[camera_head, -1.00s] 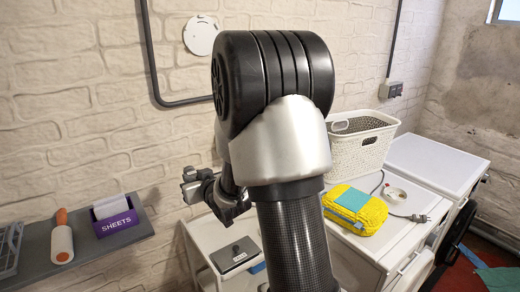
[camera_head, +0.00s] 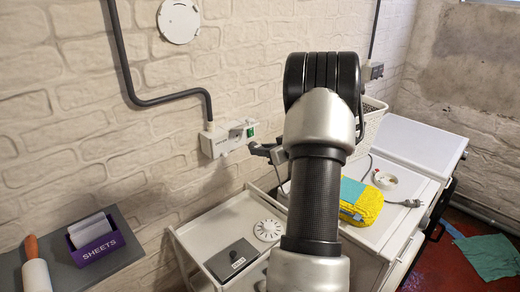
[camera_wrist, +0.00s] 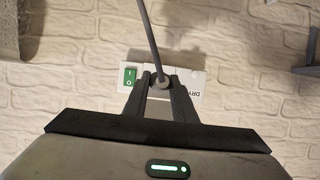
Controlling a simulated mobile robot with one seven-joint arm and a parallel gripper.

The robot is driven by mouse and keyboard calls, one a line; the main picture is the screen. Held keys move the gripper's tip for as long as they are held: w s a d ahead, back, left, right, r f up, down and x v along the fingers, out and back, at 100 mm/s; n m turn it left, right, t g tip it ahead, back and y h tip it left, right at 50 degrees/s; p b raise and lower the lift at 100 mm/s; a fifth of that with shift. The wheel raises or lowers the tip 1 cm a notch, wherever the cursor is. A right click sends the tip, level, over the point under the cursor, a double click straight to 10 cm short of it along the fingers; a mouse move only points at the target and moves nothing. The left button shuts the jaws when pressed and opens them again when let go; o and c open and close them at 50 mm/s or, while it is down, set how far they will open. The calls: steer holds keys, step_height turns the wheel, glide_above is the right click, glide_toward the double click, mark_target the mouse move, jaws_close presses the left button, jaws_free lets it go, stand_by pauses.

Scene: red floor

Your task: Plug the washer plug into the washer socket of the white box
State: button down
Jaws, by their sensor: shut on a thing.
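The white box (camera_head: 228,138) is fixed to the wall, with a green switch at its right end in the head view. In the wrist view the box (camera_wrist: 195,88) appears upside down, with letters reading "DRY" and the green switch (camera_wrist: 130,77). My gripper (camera_wrist: 160,84) is shut on a grey plug (camera_wrist: 163,82), whose cord runs upward in that view. The plug overlaps the box between the switch and the letters. The sockets there are hidden, and I cannot tell whether plug and box touch. In the head view my gripper (camera_head: 262,149) is beside the box's right end.
Another plug (camera_head: 410,203) lies on the white cabinet top near a yellow pack (camera_head: 361,202) and a tape roll (camera_head: 384,179). A white basket (camera_head: 372,120) stands behind my arm. A white trolley (camera_head: 205,225) stands below the box. A grey pipe (camera_head: 165,99) enters the box from above.

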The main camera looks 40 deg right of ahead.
mark_target(254, 143)
steer(key=shift+r+p, duration=0.1)
steer(key=shift+p, duration=0.25)
steer(key=shift+w+a+p, duration=0.15)
steer(key=shift+w+p, duration=0.2)
steer(key=shift+w, duration=1.1)
steer(key=shift+w+a+p, duration=0.1)
steer(key=shift+w+p, duration=0.25)
steer(key=shift+w, duration=1.05)
steer(key=shift+p, duration=0.3)
steer(key=shift+w+a, duration=0.15)
steer(key=shift+w, duration=1.3)
steer(key=shift+w, duration=0.25)
steer(key=c, duration=1.4)
jaws_free()
steer(key=shift+s, duration=0.1)
